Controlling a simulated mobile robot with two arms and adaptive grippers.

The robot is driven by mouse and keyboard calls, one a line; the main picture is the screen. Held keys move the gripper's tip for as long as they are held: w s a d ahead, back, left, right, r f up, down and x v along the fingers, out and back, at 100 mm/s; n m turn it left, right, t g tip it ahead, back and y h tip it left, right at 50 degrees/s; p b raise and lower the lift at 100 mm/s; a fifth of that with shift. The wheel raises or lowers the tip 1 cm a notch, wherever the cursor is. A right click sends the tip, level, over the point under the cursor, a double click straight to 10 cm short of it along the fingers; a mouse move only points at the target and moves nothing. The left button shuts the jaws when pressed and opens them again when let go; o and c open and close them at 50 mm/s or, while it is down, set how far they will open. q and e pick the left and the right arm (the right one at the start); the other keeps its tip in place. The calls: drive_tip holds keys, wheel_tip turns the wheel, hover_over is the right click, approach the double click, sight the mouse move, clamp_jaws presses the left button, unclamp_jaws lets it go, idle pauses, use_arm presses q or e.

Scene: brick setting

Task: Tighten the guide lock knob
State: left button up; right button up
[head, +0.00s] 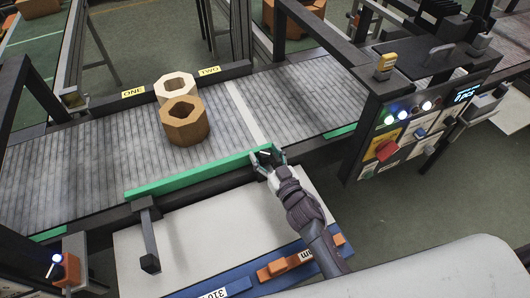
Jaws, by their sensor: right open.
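The green guide rail (200,174) runs along the near side of the grey conveyor (75,175). A dark bracket arm (147,225) comes from the rail towards me and ends in a small black block (150,263); I cannot tell whether this is the lock knob. My right gripper (267,156) is open at the right end of the green rail, its fingers around or just over that end. I see nothing held in it. Whatever lies between or under the fingers is hidden. My left gripper is not in view.
A brown hexagonal ring (181,128) and a paler one (170,93) stand on the conveyor. A blue scale bar (243,283) with an orange slider (285,265) lies in front. A control panel (405,125) with a red knob (386,150) stands right. The pale plate (205,235) has free room.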

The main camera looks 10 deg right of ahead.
drive_tip(key=v, duration=1.1)
drive_tip(key=shift+s, duration=0.35)
